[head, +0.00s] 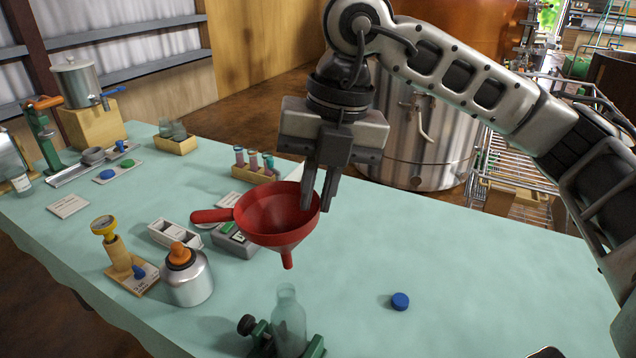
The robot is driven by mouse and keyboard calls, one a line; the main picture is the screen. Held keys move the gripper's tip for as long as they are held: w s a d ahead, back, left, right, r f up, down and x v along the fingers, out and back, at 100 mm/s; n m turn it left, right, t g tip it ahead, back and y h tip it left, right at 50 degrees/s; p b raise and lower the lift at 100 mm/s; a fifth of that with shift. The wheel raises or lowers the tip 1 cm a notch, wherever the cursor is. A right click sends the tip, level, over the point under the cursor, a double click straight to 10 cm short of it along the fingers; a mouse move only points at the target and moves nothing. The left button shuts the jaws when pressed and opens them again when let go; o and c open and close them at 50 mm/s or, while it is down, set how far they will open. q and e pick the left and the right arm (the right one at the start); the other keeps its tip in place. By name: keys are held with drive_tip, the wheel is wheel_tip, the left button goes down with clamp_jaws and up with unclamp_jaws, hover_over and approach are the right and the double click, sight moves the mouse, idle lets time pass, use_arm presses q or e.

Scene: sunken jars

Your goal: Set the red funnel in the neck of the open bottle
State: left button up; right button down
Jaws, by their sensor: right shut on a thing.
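The red funnel (277,217) hangs in the air above the table, its cone opening up and its spout pointing down. Its handle points left. My right gripper (320,205) is shut on the funnel's right rim. The clear open bottle (288,318) stands upright at the bottom of the view, between the green parts of a small clamp (314,346). The spout tip is above the bottle's mouth in the picture and apart from it. My left gripper is not in view.
A silver bottle with an orange cap (187,278) stands left of the clear bottle. A blue cap (400,301) lies to the right, where the table (480,270) is mostly clear.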

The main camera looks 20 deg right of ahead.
sight(318, 214)
drive_tip(key=shift+f+b, duration=0.7)
drive_tip(key=shift+f, duration=0.4)
drive_tip(key=shift+f+b, duration=0.6)
drive_tip(key=shift+f, duration=0.25)
use_arm(q)
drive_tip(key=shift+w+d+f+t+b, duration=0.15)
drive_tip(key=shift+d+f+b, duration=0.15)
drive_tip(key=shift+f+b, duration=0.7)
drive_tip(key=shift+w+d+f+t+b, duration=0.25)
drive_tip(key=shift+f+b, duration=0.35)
drive_tip(key=shift+b, duration=0.75)
use_arm(e)
drive_tip(key=shift+f, duration=2.75)
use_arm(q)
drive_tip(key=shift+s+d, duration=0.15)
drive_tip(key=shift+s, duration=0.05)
